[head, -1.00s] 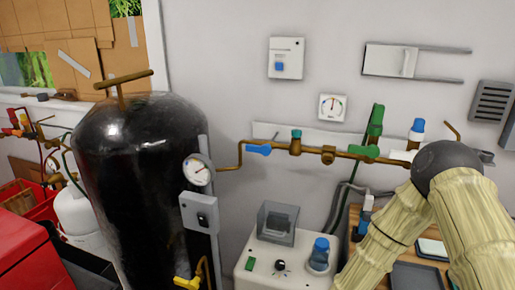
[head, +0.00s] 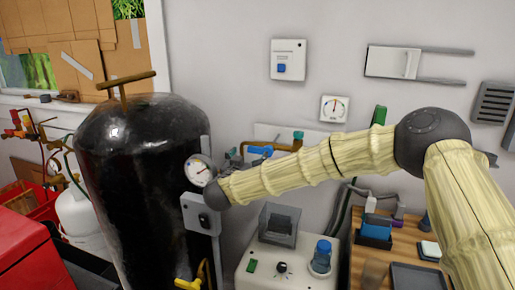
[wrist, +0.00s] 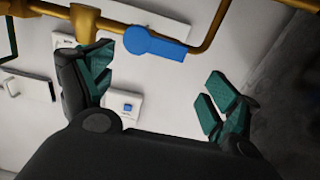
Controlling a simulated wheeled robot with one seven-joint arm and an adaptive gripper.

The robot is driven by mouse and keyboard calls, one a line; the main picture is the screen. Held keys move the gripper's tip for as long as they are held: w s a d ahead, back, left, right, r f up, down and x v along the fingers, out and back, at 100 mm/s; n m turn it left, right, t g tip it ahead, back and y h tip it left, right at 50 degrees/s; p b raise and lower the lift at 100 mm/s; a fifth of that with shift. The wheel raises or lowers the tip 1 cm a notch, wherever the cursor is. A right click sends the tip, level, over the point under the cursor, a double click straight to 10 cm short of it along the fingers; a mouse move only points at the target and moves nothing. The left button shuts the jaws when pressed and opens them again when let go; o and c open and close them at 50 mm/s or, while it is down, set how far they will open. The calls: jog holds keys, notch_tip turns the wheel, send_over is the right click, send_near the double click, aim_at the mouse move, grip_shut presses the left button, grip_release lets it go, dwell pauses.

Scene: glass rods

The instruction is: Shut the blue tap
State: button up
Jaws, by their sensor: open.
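The blue tap (head: 261,151) is on the brass pipe on the wall, to the right of the black tank. In the wrist view, the tap's blue handle (wrist: 157,44) lies roughly in line with the pipe (wrist: 207,38). My gripper (wrist: 157,80) is open and empty, with its teal-padded fingers spread to either side below the handle in the picture. No touch between fingers and handle shows.
The black tank (head: 140,170) with a gauge (head: 199,170) stands close to the left. A teal-topped valve (head: 298,137) sits right of the tap. A white box with a blue bottle (head: 322,256) stands below. A wall switch box (head: 288,60) hangs above.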

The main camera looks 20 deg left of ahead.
aim_at(257, 148)
jog(key=w+p, duration=0.1)
jog(key=w, duration=0.7)
jog(key=shift+w+d+f, duration=0.1)
jog(key=shift+w+d, duration=0.05)
jog(key=shift+w, duration=0.25)
jog(key=shift+c, duration=0.2)
jog(key=c, duration=1.4)
jog(key=shift+d, duration=0.1)
